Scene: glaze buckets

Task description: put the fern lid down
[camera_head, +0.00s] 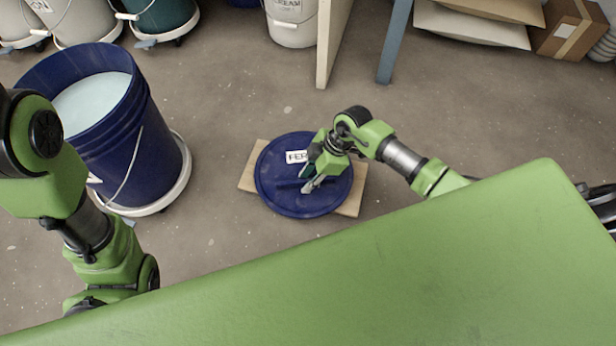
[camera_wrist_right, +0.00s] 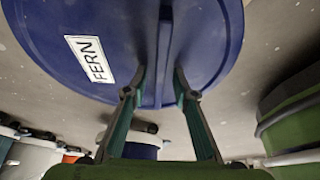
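The fern lid (camera_head: 285,195) is a round dark blue lid with a white FERN label and a raised bar across its middle. It appears to rest flat on pale wooden boards (camera_head: 350,205) on the floor. In the right wrist view the lid (camera_wrist_right: 215,45) fills the top, with the bar (camera_wrist_right: 163,60) between my fingers. My right gripper (camera_head: 308,180) is over the lid, its fingers apart on either side of the bar with a gap showing at each side (camera_wrist_right: 160,85). My left arm is at the left; its gripper is not seen.
A blue bucket (camera_head: 150,150) of pale glaze stands open on a wheeled white dolly (camera_head: 180,185) left of the lid. More buckets, a white one (camera_head: 292,25) among them, and a cardboard box (camera_head: 565,30) are at the back. The floor around the boards is clear.

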